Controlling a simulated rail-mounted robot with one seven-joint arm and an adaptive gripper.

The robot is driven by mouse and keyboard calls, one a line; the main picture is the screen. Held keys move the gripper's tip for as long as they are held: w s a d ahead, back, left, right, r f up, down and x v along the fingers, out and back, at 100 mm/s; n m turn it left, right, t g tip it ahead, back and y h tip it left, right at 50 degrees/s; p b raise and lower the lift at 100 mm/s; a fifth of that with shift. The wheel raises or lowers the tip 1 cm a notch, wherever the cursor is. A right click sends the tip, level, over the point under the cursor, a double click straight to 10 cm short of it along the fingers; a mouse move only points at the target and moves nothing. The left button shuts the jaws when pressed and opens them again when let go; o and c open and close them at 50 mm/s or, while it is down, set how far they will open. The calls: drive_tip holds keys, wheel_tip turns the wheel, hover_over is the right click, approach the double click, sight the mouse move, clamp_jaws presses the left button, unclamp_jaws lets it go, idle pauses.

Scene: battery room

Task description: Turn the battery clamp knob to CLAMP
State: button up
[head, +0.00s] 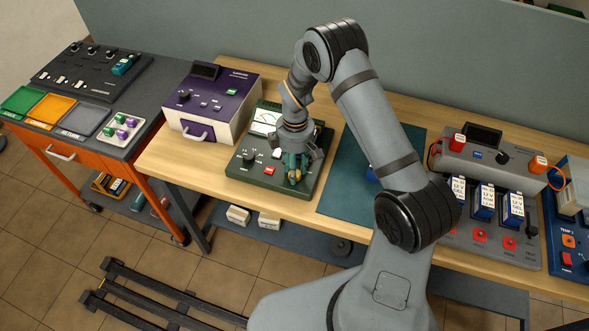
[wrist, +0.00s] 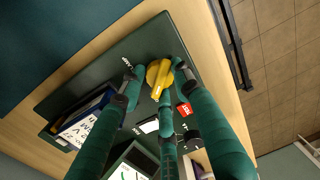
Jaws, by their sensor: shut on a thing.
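The yellow clamp knob (wrist: 158,73) sits on the dark green tester panel (wrist: 75,80) near its edge. In the wrist view my gripper (wrist: 155,76) has its green fingers on both sides of the knob and is shut on it. In the head view my gripper (head: 293,171) comes down on the front right of the tester (head: 245,176), and only a bit of yellow shows between the fingers. A blue battery with a white label (wrist: 82,124) lies in the tester beside the fingers.
A red button (head: 269,170) and a black knob (head: 248,158) are on the same panel, left of my gripper. A purple-fronted unit (head: 208,100) stands to the left. Grey charger with batteries (head: 487,160) stands farther right.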

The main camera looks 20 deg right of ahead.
drive_tip(key=shift+s, duration=0.1)
drive_tip(key=c, duration=0.5)
drive_tip(key=shift+f+b, duration=0.1)
drive_tip(key=shift+b, duration=0.25)
drive_tip(key=shift+c, duration=0.2)
drive_tip(key=m+b, duration=0.3)
drive_tip(key=shift+d+f, duration=0.1)
drive_tip(key=shift+f, duration=0.1)
drive_tip(key=m+b, duration=0.5)
drive_tip(key=shift+m, duration=0.3)
drive_tip(key=m+b, duration=0.4)
drive_tip(key=m, duration=0.1)
drive_tip(key=shift+s+t+b, duration=0.15)
drive_tip(key=shift+t+b, duration=0.2)
drive_tip(key=shift+t, duration=0.05)
drive_tip(key=shift+o, duration=0.2)
drive_tip(key=shift+s+r+m+b, duration=0.15)
drive_tip(key=shift+m+b, duration=1.2)
drive_tip(key=shift+m, duration=0.85)
drive_tip(key=o, duration=1)
drive_tip(key=shift+o, duration=0.5)
